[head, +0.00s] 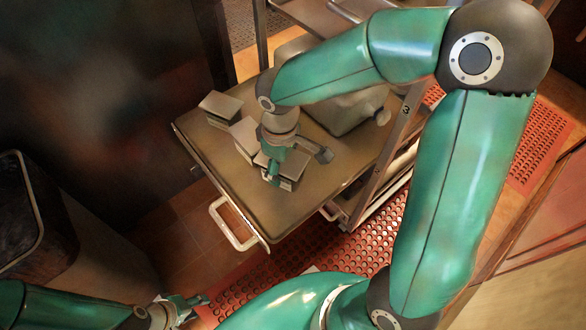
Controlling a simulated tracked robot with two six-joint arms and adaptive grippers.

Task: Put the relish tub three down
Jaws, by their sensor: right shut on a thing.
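Three small box-like tubs with pale sides and dark tops are on the brown top of the cart (208,165). One tub (220,104) is at the far left and another tub (241,131) is beside it. My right gripper (296,163) points down at the relish tub (291,184), the nearest of the three, and is shut on it. The gripper partly hides this tub, and I cannot tell whether it touches the cart top. My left gripper (184,304) is low at the bottom left, away from the cart, and its jaws are too small to read.
A grey lidded container (345,112) stands on the cart behind my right gripper. A post marked 3 (404,112) rises at the cart's right. A handle (232,224) juts from the near edge. A dark bin (35,215) stands at left. The cart top's near part is clear.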

